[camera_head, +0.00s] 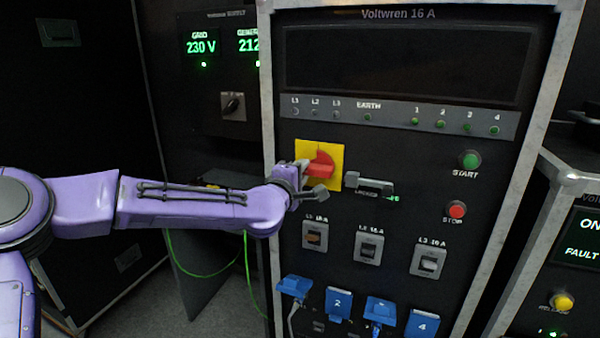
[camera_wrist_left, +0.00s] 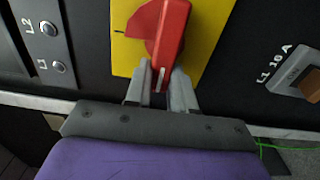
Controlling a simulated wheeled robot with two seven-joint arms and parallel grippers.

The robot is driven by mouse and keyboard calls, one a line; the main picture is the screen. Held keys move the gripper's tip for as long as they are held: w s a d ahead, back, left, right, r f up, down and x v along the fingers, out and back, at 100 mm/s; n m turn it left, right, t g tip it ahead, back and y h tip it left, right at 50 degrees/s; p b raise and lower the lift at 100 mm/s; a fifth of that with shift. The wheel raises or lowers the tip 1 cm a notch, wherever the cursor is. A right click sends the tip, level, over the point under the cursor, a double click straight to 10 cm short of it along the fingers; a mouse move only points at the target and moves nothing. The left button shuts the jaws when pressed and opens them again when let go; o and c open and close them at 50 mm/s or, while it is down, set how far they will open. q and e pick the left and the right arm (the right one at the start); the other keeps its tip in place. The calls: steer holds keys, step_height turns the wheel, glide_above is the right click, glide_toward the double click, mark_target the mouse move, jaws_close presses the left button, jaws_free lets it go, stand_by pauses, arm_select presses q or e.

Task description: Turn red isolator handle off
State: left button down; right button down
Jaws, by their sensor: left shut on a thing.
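The red isolator handle (camera_head: 322,166) sits on a yellow plate (camera_head: 338,150) on the front of the Voltwren 16 A panel. In the head view its grip looks roughly level. My left gripper (camera_head: 312,181) reaches it from the left and is shut on it. In the left wrist view the red handle (camera_wrist_left: 172,38) points down the picture, and its end lies between the two grey fingers of the left gripper (camera_wrist_left: 161,82). The fingers hide part of the handle's end. My right gripper is not in view.
A grey latch (camera_head: 370,184) is just right of the plate. Below are breaker switches, including L1 (camera_head: 315,236), and blue sockets (camera_head: 338,303). A green start button (camera_head: 470,160) and red stop button (camera_head: 456,209) are farther right. A green cable (camera_head: 248,270) hangs below my arm.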

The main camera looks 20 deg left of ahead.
arm_select(q)
steer(key=shift+r, duration=0.2)
steer(key=c, duration=1.1)
jaws_free()
steer(key=shift+o, duration=0.7)
steer(key=shift+w+f, duration=0.1)
steer(key=shift+f, duration=0.1)
steer(key=s+b, duration=0.2)
steer(key=s, duration=0.8)
steer(key=shift+s+a, duration=0.2)
steer(key=shift+s, duration=0.05)
steer(key=shift+a, duration=0.1)
